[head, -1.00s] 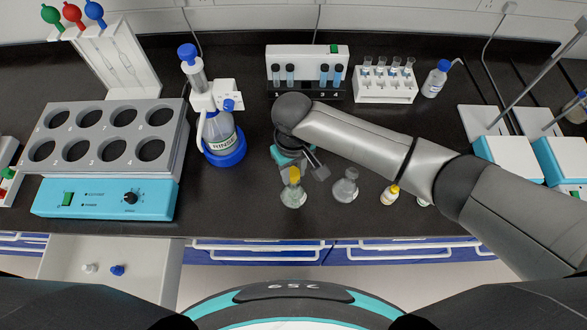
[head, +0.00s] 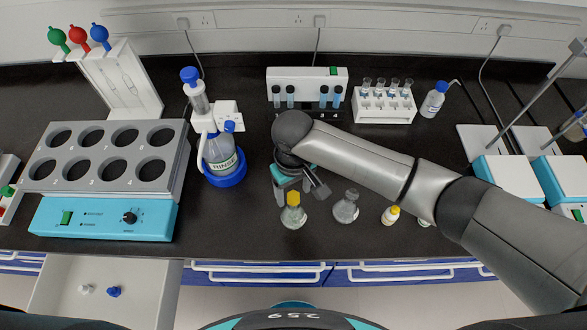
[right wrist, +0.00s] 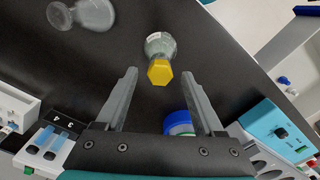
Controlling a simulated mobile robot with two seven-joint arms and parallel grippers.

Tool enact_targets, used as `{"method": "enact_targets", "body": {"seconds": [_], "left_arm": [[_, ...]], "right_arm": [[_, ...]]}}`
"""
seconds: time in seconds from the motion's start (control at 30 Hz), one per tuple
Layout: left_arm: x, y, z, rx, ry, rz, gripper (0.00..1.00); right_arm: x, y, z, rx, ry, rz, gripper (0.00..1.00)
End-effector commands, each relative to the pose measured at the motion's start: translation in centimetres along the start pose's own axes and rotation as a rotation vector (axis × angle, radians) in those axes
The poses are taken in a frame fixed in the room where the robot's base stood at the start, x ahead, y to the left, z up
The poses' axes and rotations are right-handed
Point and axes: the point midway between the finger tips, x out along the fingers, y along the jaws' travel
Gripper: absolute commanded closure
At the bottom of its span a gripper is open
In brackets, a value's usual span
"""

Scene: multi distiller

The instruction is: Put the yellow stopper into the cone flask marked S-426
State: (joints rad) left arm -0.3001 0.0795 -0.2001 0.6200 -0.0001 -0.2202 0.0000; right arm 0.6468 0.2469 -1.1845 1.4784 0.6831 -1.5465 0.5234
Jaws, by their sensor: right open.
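The yellow stopper (head: 293,199) sits in the neck of a small cone flask (head: 293,217) near the table's front edge. In the right wrist view the stopper (right wrist: 159,73) shows as a yellow hexagonal top, with the flask (right wrist: 160,46) partly seen beyond it. A second clear cone flask (head: 345,208) stands to its right without a stopper. The flasks' markings are too small to read. My right gripper (head: 300,192) is open just behind the stoppered flask, and its fingers are apart from the stopper. My left gripper is out of view.
Tube racks (head: 385,106) stand behind. An open drawer (head: 150,285) is at front left. Bare black tabletop (head: 240,225) lies left of the flasks.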

Motion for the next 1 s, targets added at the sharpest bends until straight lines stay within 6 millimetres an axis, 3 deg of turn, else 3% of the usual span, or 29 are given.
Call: {"method": "enact_targets", "body": {"seconds": [0.3,0.5,0.7,1.0], "left_arm": [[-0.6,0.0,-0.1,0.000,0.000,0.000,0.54],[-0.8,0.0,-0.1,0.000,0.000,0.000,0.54],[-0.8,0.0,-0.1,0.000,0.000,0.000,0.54],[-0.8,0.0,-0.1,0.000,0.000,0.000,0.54]], "right_arm": [[-7.5,0.0,-0.1,0.000,0.007,-0.001,0.30],[-11.5,0.0,-0.1,0.000,0.005,-0.001,0.30],[-13.4,0.0,0.0,0.000,0.002,-0.001,0.30],[-13.8,0.0,0.0,0.001,0.001,-0.001,0.30]]}}
